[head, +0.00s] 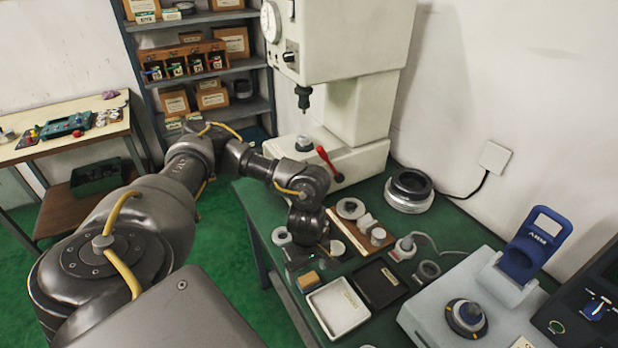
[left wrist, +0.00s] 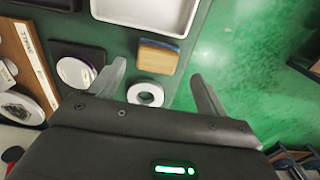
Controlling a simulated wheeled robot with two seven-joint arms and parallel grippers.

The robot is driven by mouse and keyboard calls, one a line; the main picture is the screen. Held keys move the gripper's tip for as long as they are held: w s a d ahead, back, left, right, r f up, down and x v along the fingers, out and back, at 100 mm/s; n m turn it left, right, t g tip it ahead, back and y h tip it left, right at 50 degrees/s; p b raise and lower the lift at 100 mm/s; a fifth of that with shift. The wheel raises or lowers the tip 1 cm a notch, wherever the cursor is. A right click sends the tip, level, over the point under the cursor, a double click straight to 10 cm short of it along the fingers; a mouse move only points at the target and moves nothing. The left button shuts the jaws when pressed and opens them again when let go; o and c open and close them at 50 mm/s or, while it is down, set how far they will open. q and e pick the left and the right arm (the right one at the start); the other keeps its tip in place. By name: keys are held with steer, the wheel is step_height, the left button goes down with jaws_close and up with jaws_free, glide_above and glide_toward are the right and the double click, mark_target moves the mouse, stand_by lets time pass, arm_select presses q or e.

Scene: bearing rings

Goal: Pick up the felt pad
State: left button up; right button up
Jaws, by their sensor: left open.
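A small tan block with a dark blue layer along one side (left wrist: 158,57) lies on the green bench top beside the white tray; it also shows in the head view (head: 308,281). A dark square pad (left wrist: 62,50) with a pale disc (left wrist: 75,72) on it lies left of my fingers. I cannot tell for certain which of these is the felt pad. My left gripper (left wrist: 160,85) is open and empty, pointing down at the bench; the head view shows it (head: 298,258) partly hidden by its wrist. A white ring (left wrist: 146,93) shows between its fingers. My right gripper is out of view.
The white tray (head: 318,294) and a black tray (head: 398,283) stand in front. A wooden board (head: 365,243) with rings is to the right. A press (head: 365,155) rises behind. The bench edge is close on the left, with green floor beyond.

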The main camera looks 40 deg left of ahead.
mark_target(309, 278)
arm_select(q)
steer(key=shift+w+d+f+p, duration=0.15)
steer(key=shift+f+p, duration=0.2)
steer(key=shift+f, duration=1.55)
steer(key=c, duration=1)
steer(key=shift+r, duration=0.1)
steer(key=shift+r, duration=0.5)
steer(key=s+d+r+p, duration=0.3)
steer(key=s+r+p, duration=0.5)
steer(key=s+r, duration=0.4)
steer(key=shift+s+d, duration=0.15)
steer(key=shift+s, duration=0.65)
